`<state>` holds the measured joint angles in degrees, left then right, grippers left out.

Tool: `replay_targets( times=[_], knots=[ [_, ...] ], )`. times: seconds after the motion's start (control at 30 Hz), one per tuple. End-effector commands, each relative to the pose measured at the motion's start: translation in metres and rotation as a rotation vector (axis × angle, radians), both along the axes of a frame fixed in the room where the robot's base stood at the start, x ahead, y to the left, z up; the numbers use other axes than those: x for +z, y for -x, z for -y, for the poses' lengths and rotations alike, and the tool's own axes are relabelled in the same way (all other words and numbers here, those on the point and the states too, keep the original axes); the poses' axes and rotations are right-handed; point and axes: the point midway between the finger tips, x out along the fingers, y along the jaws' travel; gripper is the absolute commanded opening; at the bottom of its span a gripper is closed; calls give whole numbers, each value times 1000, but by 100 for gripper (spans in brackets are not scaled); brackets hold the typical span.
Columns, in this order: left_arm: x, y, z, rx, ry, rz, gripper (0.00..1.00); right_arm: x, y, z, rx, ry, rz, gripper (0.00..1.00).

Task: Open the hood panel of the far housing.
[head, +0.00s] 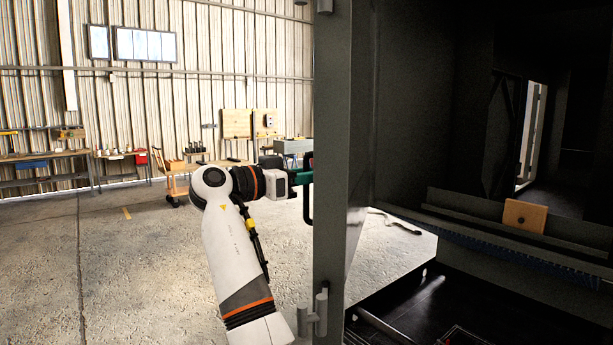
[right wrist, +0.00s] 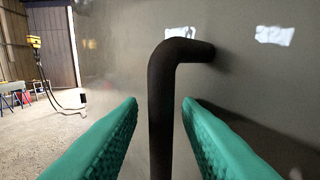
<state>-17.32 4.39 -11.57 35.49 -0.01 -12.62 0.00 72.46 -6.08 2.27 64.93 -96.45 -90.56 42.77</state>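The grey panel (head: 342,150) stands nearly edge-on in the middle of the head view, beside the housing's dark interior (head: 430,110). Its face fills much of the right wrist view (right wrist: 240,85). A dark bent bar handle (right wrist: 162,110) stands out from that face; part of it shows at the panel's left side in the head view (head: 307,205). My right gripper (right wrist: 160,102) has its green fingers on either side of the handle's upright part, with narrow gaps on both sides. My left gripper is not in view.
Inside the housing, a wooden block (head: 525,216) sits on a ledge above a blue bristle strip. Hinge-like fittings (head: 312,312) show at the panel's lower edge. Workbenches (head: 45,168) and a cart line the back wall. The concrete floor at left is clear.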

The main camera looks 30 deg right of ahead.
Motion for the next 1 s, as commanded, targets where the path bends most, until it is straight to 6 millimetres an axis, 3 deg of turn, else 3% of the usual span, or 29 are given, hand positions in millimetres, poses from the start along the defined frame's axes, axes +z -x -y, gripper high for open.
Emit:
replay_targets(
  times=[0.17, 0.4, 0.6, 1.0],
  knots=[
    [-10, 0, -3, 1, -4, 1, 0, -3, -1, -21, 2, 0, 0, 31],
    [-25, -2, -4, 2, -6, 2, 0, -3, -1, -73, 3, 0, 0, 31],
    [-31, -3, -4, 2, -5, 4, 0, -1, -1, -105, 1, -1, -1, 31],
    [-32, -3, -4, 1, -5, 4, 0, -1, -1, -117, -1, -1, 0, 31]
  ],
)
